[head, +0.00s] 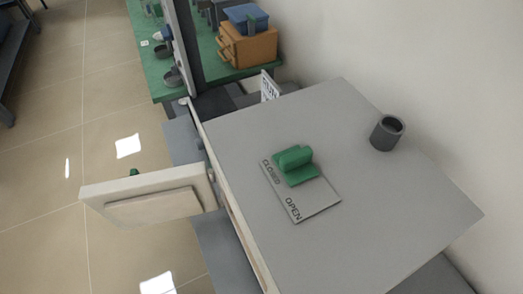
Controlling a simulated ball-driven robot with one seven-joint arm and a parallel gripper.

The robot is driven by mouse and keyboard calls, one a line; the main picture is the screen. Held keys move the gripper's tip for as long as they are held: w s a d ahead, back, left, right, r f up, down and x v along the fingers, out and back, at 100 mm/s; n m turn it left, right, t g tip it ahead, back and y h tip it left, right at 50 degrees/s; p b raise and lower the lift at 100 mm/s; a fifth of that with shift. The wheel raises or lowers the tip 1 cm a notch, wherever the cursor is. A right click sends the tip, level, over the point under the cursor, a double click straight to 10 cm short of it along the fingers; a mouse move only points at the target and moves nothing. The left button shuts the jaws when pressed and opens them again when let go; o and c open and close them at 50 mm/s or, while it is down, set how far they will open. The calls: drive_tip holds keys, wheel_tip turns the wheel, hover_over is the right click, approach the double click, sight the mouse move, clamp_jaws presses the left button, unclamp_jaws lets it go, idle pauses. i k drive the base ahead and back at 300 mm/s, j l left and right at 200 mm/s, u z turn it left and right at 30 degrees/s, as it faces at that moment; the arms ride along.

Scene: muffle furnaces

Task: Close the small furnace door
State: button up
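The small furnace (390,205) fills the right side of the head view, its flat grey top seen from above. Its pale door (150,195) stands wide open, jutting out to the left from the furnace front. The door's raised inner panel faces the bottom of the picture. A bit of a green part (134,172) shows behind the door's upper edge. On the furnace top, a green lever (295,161) sits on a plate (314,198) marked CLOSED and OPEN, nearer the CLOSED word. My gripper is not in view.
A short grey pipe (387,132) stands on the furnace top near the wall. Behind is a green-topped bench (234,73) with an orange drawer box (247,45) and a blue box (245,16). Tiled floor (60,170) left of the door is clear.

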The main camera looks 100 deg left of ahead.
sight(149, 198)
drive_tip(key=k+j+u, duration=0.1)
drive_tip(key=k+u, duration=0.15)
drive_tip(key=u, duration=0.15)
drive_tip(key=k+j+u, duration=0.15)
drive_tip(key=u, duration=0.25)
drive_tip(key=k+j+u, duration=0.15)
drive_tip(key=k+j, duration=0.4)
drive_tip(key=k+j+u, duration=0.15)
drive_tip(key=k+j, duration=0.35)
drive_tip(key=j+u, duration=0.15)
drive_tip(key=j, duration=0.35)
drive_tip(key=i+j+u, duration=0.15)
drive_tip(key=j, duration=0.35)
drive_tip(key=j+u, duration=0.15)
drive_tip(key=j, duration=0.35)
